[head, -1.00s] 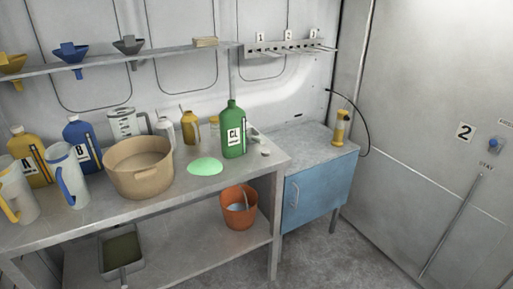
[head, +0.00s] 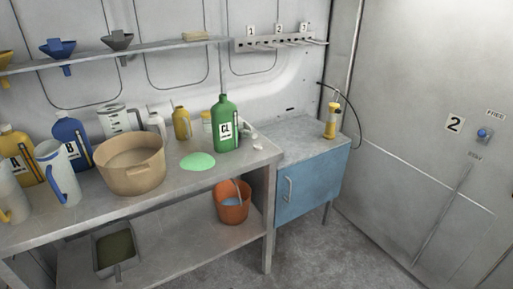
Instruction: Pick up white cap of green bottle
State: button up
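The green bottle (head: 225,126), labelled CL, stands upright near the right end of the metal workbench. Its neck looks green, with no white cap seen on it. A small whitish piece (head: 258,146) lies on the bench to the right of the bottle, near the bench's right edge. It looks like the white cap, but it is too small to be sure. My gripper is not in view.
A green puddle (head: 198,161) lies left of the bottle. A tan tub (head: 131,165), jugs and other bottles fill the bench's left side. A blue cabinet (head: 312,184) with a yellow dispenser (head: 331,121) stands right. Floor in front of the cabinet is clear.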

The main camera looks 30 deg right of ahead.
aim_at(258, 146)
jog(key=z, duration=0.8)
jog(key=k, duration=0.15)
jog(key=u, duration=2.95)
jog(key=k, duration=0.15)
jog(key=u, duration=1)
jog(key=k, duration=1.95)
jog(key=z, duration=0.3)
